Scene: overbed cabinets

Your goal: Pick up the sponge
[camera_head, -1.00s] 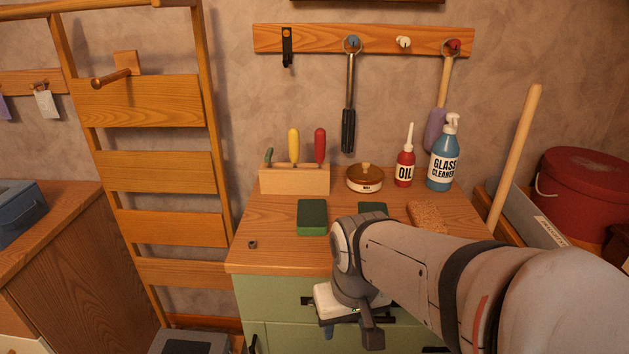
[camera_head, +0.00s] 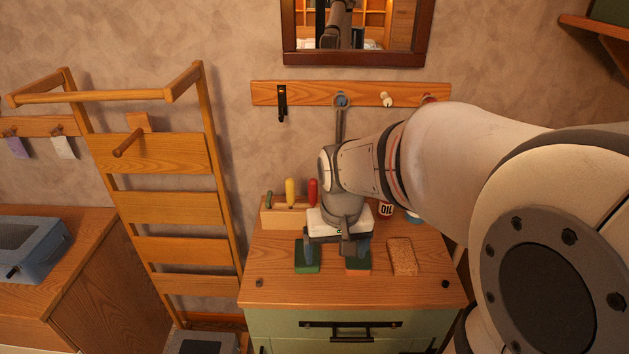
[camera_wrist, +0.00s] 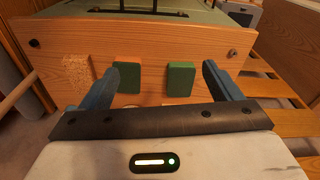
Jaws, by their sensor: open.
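Three blocks lie in a row on the wooden cabinet top. They are a left green block (camera_head: 307,264), a middle green block (camera_head: 358,268) and a tan speckled block (camera_head: 403,257). I cannot tell for sure which one is the sponge. My gripper (camera_head: 336,250) points down over the top, open and empty, its fingers partly covering both green blocks. In the wrist view, my gripper (camera_wrist: 167,72) has the brighter green block (camera_wrist: 180,79) and the darker green block (camera_wrist: 127,77) between or near its blue fingers. The tan block (camera_wrist: 76,72) lies outside the left finger.
Behind the blocks stand a wooden tool holder (camera_head: 276,216) and an oil bottle (camera_head: 385,209), partly hidden by my arm. Small dark knobs (camera_head: 259,283) sit near the front edge. A wooden ladder rack (camera_head: 160,205) stands at left.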

